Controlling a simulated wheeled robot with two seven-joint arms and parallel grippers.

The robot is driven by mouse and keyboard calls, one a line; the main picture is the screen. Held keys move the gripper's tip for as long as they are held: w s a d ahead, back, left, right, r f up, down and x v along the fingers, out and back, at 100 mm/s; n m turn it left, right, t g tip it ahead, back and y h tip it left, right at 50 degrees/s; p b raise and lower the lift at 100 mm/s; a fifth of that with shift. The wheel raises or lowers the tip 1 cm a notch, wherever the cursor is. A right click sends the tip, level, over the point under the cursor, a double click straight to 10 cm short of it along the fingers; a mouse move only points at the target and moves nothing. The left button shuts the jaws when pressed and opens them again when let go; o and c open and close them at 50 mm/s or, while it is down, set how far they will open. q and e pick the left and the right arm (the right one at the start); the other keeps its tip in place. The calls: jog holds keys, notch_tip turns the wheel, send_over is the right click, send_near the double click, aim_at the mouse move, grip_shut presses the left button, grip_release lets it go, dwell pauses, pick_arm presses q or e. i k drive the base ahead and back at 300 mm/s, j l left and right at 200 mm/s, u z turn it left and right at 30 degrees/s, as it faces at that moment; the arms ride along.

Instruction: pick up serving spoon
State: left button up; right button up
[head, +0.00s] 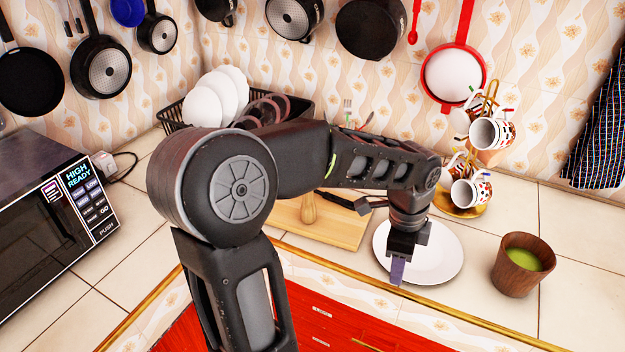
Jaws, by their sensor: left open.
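My left arm reaches across the middle of the view, and my left gripper (398,271) points down over the near part of a white plate (445,256) on the counter. It is open, with nothing seen between its fingers. I cannot tell for certain which thing is the serving spoon. A red long-handled utensil (414,30) hangs on the wall at the top, far above the gripper, and its upper part is cut off by the frame. My right gripper is out of view.
A wooden cutting board (340,228) lies left of the plate, a brown cup (522,264) with green contents right of it. A mug stand (465,211) and dish rack (172,115) stand behind. A microwave (55,220) is left. Pans and a red strainer (453,75) hang above.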

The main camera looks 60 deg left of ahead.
aim_at(348, 204)
jog(key=i+j, duration=0.1)
jog(key=j, duration=0.4)
jog(key=i+j, duration=0.1)
jog(key=j, duration=0.45)
jog(key=i+j, duration=0.1)
jog(key=j, duration=0.4)
